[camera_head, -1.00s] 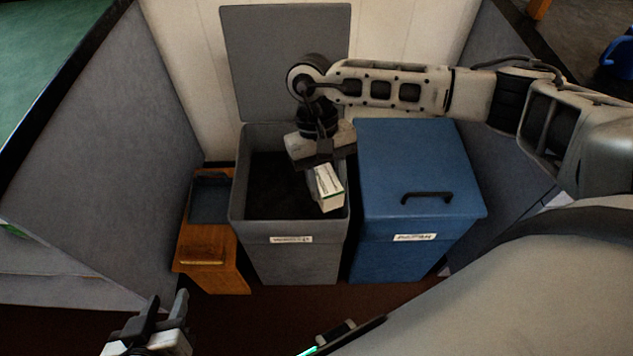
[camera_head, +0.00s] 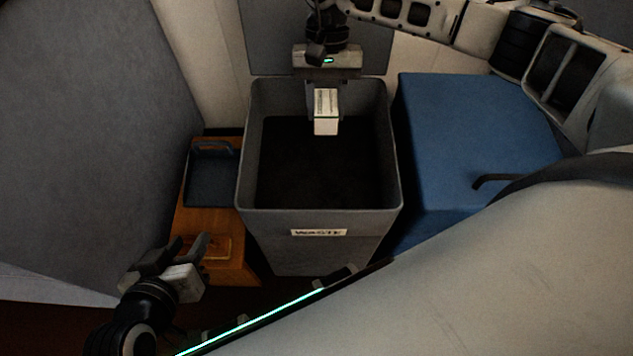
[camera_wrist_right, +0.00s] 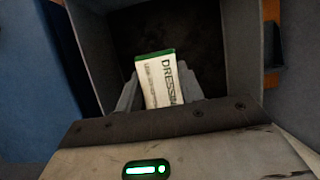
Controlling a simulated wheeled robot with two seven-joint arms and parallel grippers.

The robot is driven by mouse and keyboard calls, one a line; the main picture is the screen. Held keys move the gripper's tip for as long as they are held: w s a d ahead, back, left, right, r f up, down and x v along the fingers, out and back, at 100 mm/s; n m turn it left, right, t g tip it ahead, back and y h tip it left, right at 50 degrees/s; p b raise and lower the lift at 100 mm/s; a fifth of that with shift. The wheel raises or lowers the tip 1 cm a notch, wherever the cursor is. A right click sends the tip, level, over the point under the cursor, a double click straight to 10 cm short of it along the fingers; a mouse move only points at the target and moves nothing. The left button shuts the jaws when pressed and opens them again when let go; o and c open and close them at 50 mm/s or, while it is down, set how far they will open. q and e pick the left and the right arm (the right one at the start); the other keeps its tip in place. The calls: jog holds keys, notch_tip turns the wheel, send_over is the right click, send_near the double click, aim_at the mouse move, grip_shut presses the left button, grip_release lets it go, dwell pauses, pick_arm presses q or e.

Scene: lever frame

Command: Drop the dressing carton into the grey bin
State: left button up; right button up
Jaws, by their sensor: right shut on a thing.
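The dressing carton (camera_head: 326,112), white with a green edge, hangs from my right gripper (camera_head: 323,90) above the back part of the grey bin's opening. In the right wrist view the carton (camera_wrist_right: 161,80) sits between the two fingers of the right gripper (camera_wrist_right: 158,92), with the dark bin inside beyond it. The grey bin (camera_head: 318,217) is open, its lid (camera_head: 318,30) standing up at the back, and its front label reads "WASTE". My left gripper (camera_head: 190,262) is low at the left in front of the orange-brown box, empty, its fingers apart.
A blue bin (camera_head: 470,130) with a closed lid and dark handle stands right of the grey bin. An orange-brown box (camera_head: 208,216) with a blue-grey tray (camera_head: 212,178) stands to the left. Grey panels (camera_head: 90,130) enclose the left side.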

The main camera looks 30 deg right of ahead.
jog(key=shift+f+b, duration=0.8)
jog(key=shift+f, duration=1.3)
jog(key=o, duration=1)
jog(key=p+v, duration=0.1)
jog(key=v, duration=1.5)
jog(key=shift+p, duration=0.35)
